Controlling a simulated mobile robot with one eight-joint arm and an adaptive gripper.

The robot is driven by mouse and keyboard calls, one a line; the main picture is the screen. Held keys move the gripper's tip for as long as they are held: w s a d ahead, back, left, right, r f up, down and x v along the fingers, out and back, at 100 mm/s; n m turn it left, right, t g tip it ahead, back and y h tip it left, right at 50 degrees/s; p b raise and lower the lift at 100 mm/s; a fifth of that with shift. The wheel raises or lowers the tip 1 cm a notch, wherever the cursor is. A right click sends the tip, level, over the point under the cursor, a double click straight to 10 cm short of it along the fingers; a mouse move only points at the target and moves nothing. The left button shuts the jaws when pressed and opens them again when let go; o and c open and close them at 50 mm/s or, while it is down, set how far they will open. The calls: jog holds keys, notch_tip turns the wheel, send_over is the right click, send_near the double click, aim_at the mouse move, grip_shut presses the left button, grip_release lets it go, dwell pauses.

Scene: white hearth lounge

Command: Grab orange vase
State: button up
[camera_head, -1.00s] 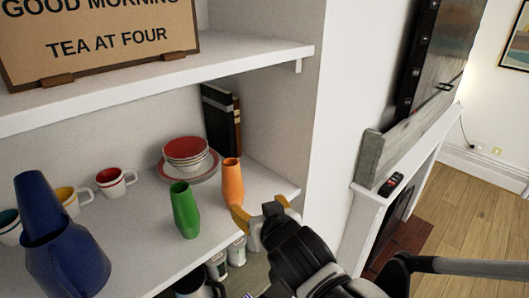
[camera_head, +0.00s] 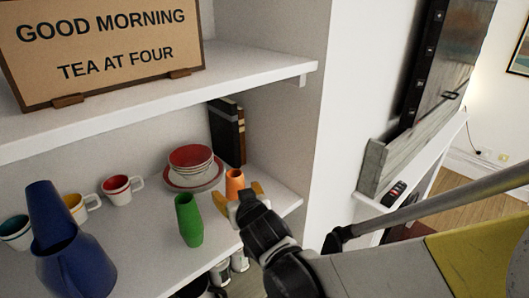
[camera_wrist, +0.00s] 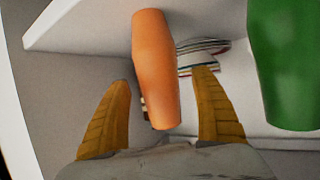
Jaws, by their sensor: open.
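The orange vase (camera_head: 234,183) stands on the middle shelf near its right end; my gripper hides its lower part in the head view. In the wrist view the orange vase (camera_wrist: 155,70) appears between my two yellow fingers, with gaps on both sides. My gripper (camera_head: 245,193) is open and right at the front of the vase. The wrist view also shows my open gripper (camera_wrist: 165,105), with the left finger nearer to the vase's side than to the wall.
A green vase (camera_head: 188,220) stands just left of the orange one; it also shows at the wrist view's right edge (camera_wrist: 288,60). Stacked bowls (camera_head: 191,160) and dark books (camera_head: 227,132) are behind. A blue vase (camera_head: 66,245) and mugs (camera_head: 120,188) stand left. The upper shelf (camera_head: 240,78) overhangs.

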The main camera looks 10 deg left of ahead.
jog(key=shift+x, duration=0.75)
jog(key=shift+d, duration=0.1)
jog(key=c, duration=1.5)
jog(key=shift+r, duration=0.1)
